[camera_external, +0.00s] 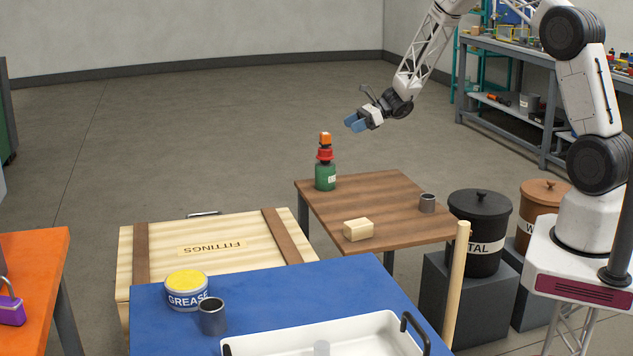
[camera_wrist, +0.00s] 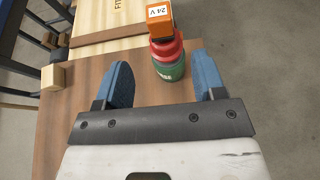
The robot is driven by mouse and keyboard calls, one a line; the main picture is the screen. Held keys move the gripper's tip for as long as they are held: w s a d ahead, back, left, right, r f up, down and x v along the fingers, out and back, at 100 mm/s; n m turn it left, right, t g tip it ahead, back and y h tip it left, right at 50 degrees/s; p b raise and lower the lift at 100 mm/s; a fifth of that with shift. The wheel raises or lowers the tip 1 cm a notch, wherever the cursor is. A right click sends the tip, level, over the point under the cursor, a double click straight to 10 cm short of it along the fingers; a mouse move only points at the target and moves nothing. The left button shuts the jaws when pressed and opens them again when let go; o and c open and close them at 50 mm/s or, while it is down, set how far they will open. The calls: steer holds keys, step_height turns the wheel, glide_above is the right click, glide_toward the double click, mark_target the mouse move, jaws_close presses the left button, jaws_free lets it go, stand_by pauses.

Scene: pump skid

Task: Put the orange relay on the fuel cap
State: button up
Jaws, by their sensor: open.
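The orange relay (camera_external: 325,138) sits on top of the red fuel cap (camera_external: 324,154), which is on a green bottle (camera_external: 325,177) at the far left corner of the brown wooden table. In the wrist view the relay (camera_wrist: 159,22) shows a white "24 V" label, with the red cap (camera_wrist: 166,48) under it and the green bottle (camera_wrist: 170,68) below. My gripper (camera_external: 355,122) is open and empty, above and to the right of the relay. In the wrist view the stack stands beyond the open fingers (camera_wrist: 164,82), apart from them.
A wooden fittings crate (camera_external: 215,250) and a blue table (camera_external: 290,290) with a grease tin (camera_external: 186,292) and white tray (camera_external: 320,340) are nearer. The table's middle is clear.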

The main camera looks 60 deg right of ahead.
steer(key=shift+r, duration=0.1)
stand_by(0.3)
steer(key=s+a+r+n+g+h, duration=0.2)
steer(key=s+a+r+n+g, duration=0.5)
steer(key=s+a+r+n, duration=1.15)
steer(key=s+a+r+n+h, duration=0.2)
steer(key=s+r, duration=0.2)
steer(key=s, duration=0.7)
steer(key=s+a+r+n+h, duration=0.3)
steer(key=s+r, duration=0.1)
steer(key=s, duration=0.8)
steer(key=s+a+r+n+h, duration=0.2)
steer(key=s+r+n, duration=0.1)
steer(key=s, duration=0.9)
steer(key=shift+a+r+h, duration=0.35)
steer(key=shift+r+h, duration=0.05)
steer(key=shift+r, duration=0.3)
